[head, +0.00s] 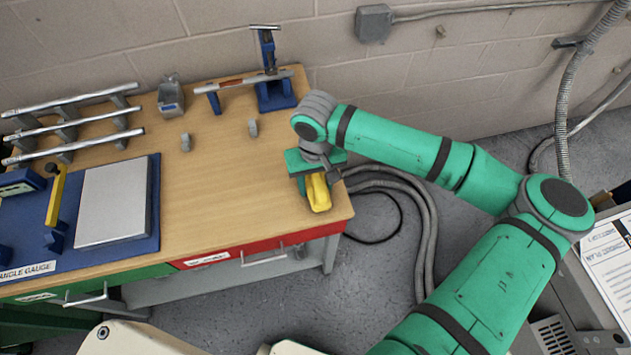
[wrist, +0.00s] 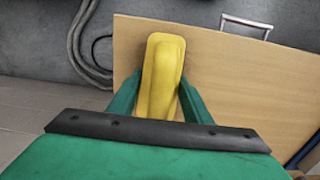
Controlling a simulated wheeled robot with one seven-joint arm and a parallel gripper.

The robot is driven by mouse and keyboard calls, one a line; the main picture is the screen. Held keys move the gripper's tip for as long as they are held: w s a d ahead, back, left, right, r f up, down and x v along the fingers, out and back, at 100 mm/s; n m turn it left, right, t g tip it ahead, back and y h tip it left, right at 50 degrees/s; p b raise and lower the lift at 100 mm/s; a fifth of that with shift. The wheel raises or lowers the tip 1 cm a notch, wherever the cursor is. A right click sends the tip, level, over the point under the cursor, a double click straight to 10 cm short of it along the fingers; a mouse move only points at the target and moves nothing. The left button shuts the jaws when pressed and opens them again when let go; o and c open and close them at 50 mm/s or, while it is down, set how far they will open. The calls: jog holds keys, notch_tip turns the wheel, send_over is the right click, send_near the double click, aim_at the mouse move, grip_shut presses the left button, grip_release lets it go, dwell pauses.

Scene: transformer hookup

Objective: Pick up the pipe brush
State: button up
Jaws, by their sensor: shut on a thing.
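The pipe brush (head: 318,192) appears as a yellow, rounded, elongated body at the right front corner of the wooden workbench; no bristles can be made out. My gripper (head: 316,172) is directly over it, pointing down. In the wrist view the yellow body (wrist: 162,75) lies between the two green fingers, which are shut on its sides. Its near end is hidden behind my gripper's dark bar. I cannot tell whether it rests on the bench top or is slightly raised.
The workbench (head: 225,190) has clear wood left of my gripper. Small grey blocks (head: 253,128), a blue vise-like stand (head: 272,90) and a pipe rack (head: 68,128) stand farther back. A blue board with a grey plate (head: 112,200) lies left. Grey cables hang beyond the right edge.

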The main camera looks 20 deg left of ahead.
aim_at(316, 175)
jog(key=shift+r, duration=0.45)
notch_tip(316, 175, up, 2)
jog(key=shift+r, duration=0.2)
jog(key=s+r, duration=0.1)
jog(key=s+d+r, duration=0.1)
jog(key=r, duration=0.1)
jog(key=s+d+r, duration=0.1)
jog(key=s+r, duration=0.1)
jog(key=shift+r, duration=0.1)
jog(key=s+d+r, duration=0.3)
jog(key=s+r, duration=0.1)
jog(key=s, duration=0.5)
jog(key=shift+d+r, duration=0.25)
jog(key=shift+d, duration=0.05)
jog(key=shift+o, duration=1.2)
jog(key=shift+w, duration=0.1)
jog(key=shift+c, duration=0.3)
